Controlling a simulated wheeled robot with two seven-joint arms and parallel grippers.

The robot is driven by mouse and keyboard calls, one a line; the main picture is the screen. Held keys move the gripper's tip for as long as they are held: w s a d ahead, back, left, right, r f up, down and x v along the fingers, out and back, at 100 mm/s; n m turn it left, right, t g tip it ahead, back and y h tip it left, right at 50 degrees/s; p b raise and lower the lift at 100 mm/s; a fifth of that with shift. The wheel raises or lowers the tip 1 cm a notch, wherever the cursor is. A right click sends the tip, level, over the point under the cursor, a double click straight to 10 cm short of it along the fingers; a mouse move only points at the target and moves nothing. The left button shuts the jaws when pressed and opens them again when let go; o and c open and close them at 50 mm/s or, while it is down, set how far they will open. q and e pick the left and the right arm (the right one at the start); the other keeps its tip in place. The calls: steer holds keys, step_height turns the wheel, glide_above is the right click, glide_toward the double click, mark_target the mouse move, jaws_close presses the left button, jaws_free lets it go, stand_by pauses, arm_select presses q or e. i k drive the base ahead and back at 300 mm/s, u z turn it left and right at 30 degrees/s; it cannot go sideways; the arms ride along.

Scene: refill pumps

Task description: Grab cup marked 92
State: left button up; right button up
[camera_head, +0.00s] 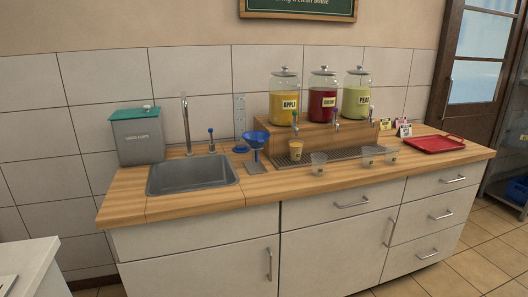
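Two more clear cups, one on the left (368,156) and one on the right (390,155), stand near the right end of the grate. All the cups look upright. Any numbers on the cups are too small to read, so I cannot tell which is marked 92. Neither of my grippers is in view.
Dispensers of yellow (284,105), red (322,103) and green (358,101) liquid stand on a wooden riser. A red tray (434,144) lies at the right. A sink (190,175), blue funnel stand (256,140) and grey bin (138,140) are at the left. Small cards (403,128) stand behind the cups.

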mark_target(295, 146)
steer(key=u, duration=0.6)
steer(key=i, duration=0.65)
steer(key=u, duration=0.25)
